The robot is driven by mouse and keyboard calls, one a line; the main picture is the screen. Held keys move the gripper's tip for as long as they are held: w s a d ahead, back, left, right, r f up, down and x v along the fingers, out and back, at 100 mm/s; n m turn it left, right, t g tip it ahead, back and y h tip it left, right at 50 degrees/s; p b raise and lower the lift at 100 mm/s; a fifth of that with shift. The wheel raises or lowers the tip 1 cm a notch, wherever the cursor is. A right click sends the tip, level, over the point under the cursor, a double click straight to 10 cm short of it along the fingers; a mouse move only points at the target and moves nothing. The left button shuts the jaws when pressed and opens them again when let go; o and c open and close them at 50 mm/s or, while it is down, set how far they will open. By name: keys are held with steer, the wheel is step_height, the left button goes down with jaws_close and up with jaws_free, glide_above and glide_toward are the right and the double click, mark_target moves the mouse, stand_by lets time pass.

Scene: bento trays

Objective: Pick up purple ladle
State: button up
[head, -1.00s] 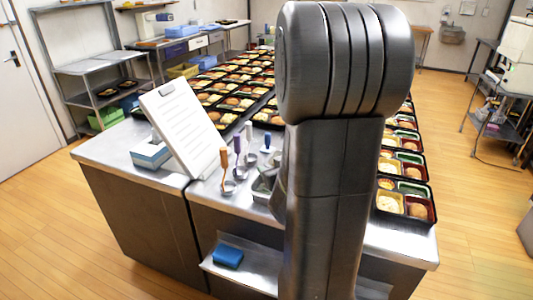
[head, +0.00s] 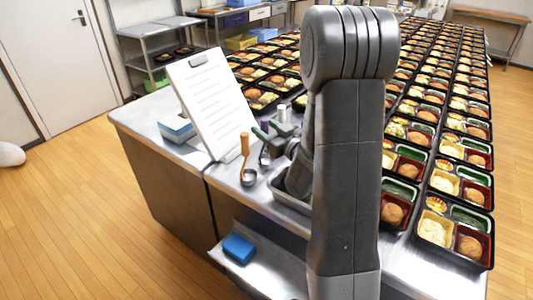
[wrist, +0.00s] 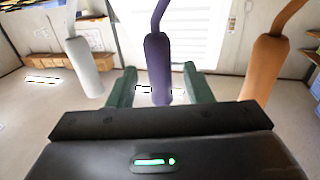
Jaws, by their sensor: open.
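The purple ladle (wrist: 158,62) shows in the wrist view, its handle hanging into the gap between the two green fingers of my gripper (wrist: 160,86). The fingers stand apart on either side of the handle, with a gap on each side, so my gripper is open.
A white ladle (wrist: 82,66) hangs left of the purple one and an orange ladle (wrist: 266,66) right, both close to the fingers. The clipboard (head: 212,105) stands left on the counter. Bento trays (head: 455,225) fill the right side. A blue sponge (head: 239,248) lies on the lower shelf.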

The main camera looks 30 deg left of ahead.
steer(key=shift+x, duration=1.55)
jaws_close()
